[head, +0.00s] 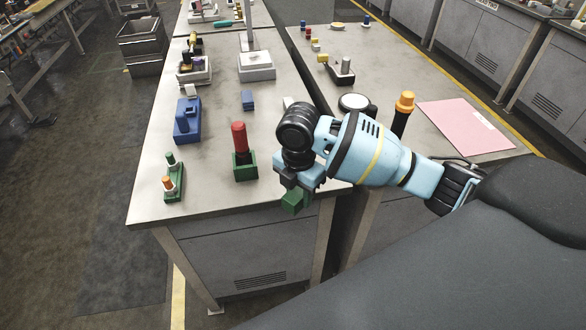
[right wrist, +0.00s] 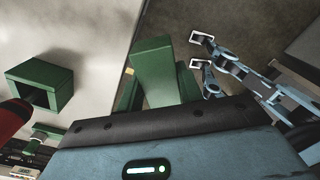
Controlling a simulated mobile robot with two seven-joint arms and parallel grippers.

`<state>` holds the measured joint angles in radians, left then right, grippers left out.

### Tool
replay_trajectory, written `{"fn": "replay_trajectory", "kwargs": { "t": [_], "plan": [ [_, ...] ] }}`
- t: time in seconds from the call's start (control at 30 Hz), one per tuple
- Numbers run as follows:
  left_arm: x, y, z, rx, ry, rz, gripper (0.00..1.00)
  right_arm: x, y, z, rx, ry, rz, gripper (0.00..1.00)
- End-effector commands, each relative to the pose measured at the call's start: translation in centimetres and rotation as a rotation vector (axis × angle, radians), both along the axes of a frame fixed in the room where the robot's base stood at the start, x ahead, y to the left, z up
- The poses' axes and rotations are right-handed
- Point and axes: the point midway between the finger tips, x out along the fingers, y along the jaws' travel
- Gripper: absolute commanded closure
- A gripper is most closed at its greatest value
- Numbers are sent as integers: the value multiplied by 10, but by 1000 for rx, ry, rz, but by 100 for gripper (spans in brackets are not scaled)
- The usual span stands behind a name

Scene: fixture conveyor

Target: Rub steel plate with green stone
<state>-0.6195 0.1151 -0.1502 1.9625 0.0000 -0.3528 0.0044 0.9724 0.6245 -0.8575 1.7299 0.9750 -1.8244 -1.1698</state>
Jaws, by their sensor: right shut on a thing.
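My right gripper (head: 298,184) is shut on a green block, the green stone (head: 293,203). The stone hangs from the jaws at the front right corner of the left worktop; its height above the top is hard to tell. In the right wrist view the stone (right wrist: 160,70) fills the upper middle. I cannot make out a separate steel plate; the grey worktop (head: 215,190) looks like bare metal. My left gripper is outside the head view. In the right wrist view it shows at the right (right wrist: 204,62), fingers apart and empty, over the floor.
A red cylinder (head: 239,137) stands in a green holder (head: 245,166) left of my right gripper. A green stand with pegs (head: 174,182) and a blue fixture (head: 187,122) are further left. An orange-topped post (head: 404,102) and pink sheet (head: 465,127) are at right.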

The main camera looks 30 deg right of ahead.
Motion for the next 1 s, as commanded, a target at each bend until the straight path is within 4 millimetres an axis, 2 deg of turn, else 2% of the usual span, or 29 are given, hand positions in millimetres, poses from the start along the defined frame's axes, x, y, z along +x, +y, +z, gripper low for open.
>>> {"fn": "replay_trajectory", "kwargs": {
  "t": [0.2, 0.5, 0.8, 1.0],
  "plan": [
    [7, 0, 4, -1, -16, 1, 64, -24, 5, -22, -3, -2, -400, 92],
    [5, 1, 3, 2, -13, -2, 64, -58, 11, -47, -7, -8, -960, 92],
    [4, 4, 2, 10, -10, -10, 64, -91, 15, -66, -6, -13, -1523, 92],
    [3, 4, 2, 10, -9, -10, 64, -108, 16, -74, -3, -16, -1817, 92]
  ]
}}
